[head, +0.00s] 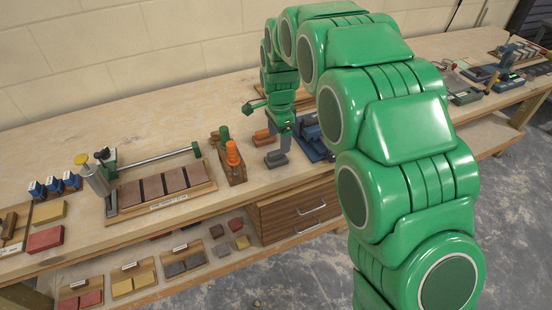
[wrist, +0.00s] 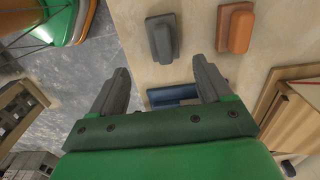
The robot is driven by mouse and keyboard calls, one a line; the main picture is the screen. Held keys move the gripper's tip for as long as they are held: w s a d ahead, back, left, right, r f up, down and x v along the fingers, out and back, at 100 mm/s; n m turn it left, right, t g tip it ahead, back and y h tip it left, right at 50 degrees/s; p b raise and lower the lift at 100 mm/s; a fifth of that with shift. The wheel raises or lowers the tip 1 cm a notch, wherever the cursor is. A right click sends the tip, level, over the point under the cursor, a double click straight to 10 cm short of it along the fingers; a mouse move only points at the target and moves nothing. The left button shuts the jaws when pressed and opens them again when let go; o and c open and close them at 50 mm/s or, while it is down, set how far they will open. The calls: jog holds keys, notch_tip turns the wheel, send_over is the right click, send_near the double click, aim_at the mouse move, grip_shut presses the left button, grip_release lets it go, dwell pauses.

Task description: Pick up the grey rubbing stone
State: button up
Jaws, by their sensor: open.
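The grey rubbing stone (wrist: 162,38) is a dark grey block with a raised grip on a wider base. In the wrist view it lies on the pale bench top, just beyond the gap between my fingertips. In the head view the grey stone (head: 276,159) lies near the bench's front edge, right by my gripper. My gripper (wrist: 161,74) is open with nothing between its fingers, and they do not visibly touch the stone. In the head view my gripper (head: 284,143) points down over the bench, its fingertips partly hard to make out.
An orange stone (wrist: 236,28) of similar shape lies beside the grey one. A blue tool (head: 312,138) stands close to the right. Wooden drawers (head: 296,210) are below the bench edge.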

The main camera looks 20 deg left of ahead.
aim_at(276, 152)
jog(key=shift+w+a+f, duration=0.1)
jog(key=shift+a+f, duration=0.25)
jog(key=shift+a, duration=0.1)
jog(key=shift+f, duration=3.75)
jog(key=c, duration=1.3)
jog(key=shift+o, duration=0.2)
jog(key=shift+r, duration=0.15)
jog(key=shift+r, duration=0.3)
notch_tip(276, 152, up, 2)
jog(key=s+d+r, duration=0.7)
jog(key=s+r, duration=0.3)
jog(key=s, duration=0.1)
jog(key=shift+s+d, duration=0.4)
